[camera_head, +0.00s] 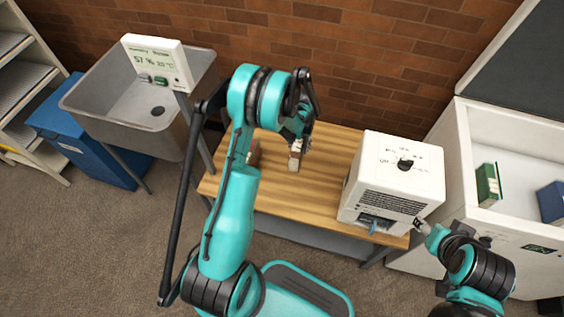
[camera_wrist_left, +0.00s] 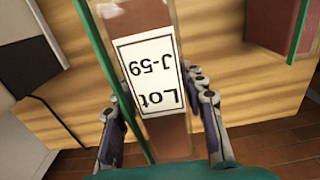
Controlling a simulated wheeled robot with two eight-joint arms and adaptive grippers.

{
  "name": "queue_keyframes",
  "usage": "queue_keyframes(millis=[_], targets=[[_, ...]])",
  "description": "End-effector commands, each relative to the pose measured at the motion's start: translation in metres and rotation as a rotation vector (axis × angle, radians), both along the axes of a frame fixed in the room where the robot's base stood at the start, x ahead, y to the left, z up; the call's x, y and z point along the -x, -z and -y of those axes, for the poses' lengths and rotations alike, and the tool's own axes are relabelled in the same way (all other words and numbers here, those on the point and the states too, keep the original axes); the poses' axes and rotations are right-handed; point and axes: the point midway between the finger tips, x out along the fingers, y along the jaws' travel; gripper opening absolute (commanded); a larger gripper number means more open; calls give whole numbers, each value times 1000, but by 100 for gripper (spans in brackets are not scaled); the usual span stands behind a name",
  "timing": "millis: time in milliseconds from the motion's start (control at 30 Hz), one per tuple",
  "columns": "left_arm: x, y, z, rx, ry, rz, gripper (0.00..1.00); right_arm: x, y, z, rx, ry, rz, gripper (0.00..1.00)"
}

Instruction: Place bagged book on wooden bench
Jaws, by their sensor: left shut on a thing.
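My left gripper (camera_head: 297,140) is over the wooden bench (camera_head: 290,203), shut on the bagged book (camera_head: 294,160). In the left wrist view the book (camera_wrist_left: 135,17) has a reddish-brown spine, green edges and a white label reading "Lot J-59", upside down. Its spine lies between the two fingers of the gripper (camera_wrist_left: 160,125). The bench's striped wood (camera_wrist_left: 55,100) shows behind it. I cannot tell whether the book touches the bench. My right gripper (camera_head: 420,227) is beside the front right corner of a white machine; its fingers are too small to read.
The white machine (camera_head: 402,170) with a dial stands on the bench's right part. Another red book (camera_wrist_left: 270,22) with green edges is near the held one. A sink (camera_head: 150,100) with a display is left; an open white chest (camera_head: 510,235) holding boxes is right.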

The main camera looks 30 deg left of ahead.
Motion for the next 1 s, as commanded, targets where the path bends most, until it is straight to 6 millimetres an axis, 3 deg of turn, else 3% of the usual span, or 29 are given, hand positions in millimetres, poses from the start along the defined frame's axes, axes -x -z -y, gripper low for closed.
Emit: queue_keyframes(millis=[100, 333, 500, 733, 1000], targets=[[20, 20, -20, 0, -4, 0, 0, 0, 15, 0, 0, 0, 0, 55], [43, 38, -44, 0, -1, 0, 0, 0, 26, 0, 0, 0, 0, 55], [46, 45, -47, 0, 2, 0, 0, 0, 30, 0, 0, 0, 0, 55], [46, 78, -46, 0, 2, 0, 0, 0, 48, 0, 0, 0, 0, 55], [46, 79, -46, 0, 2, 0, 0, 0, 46, 0, 0, 0, 0, 55]])
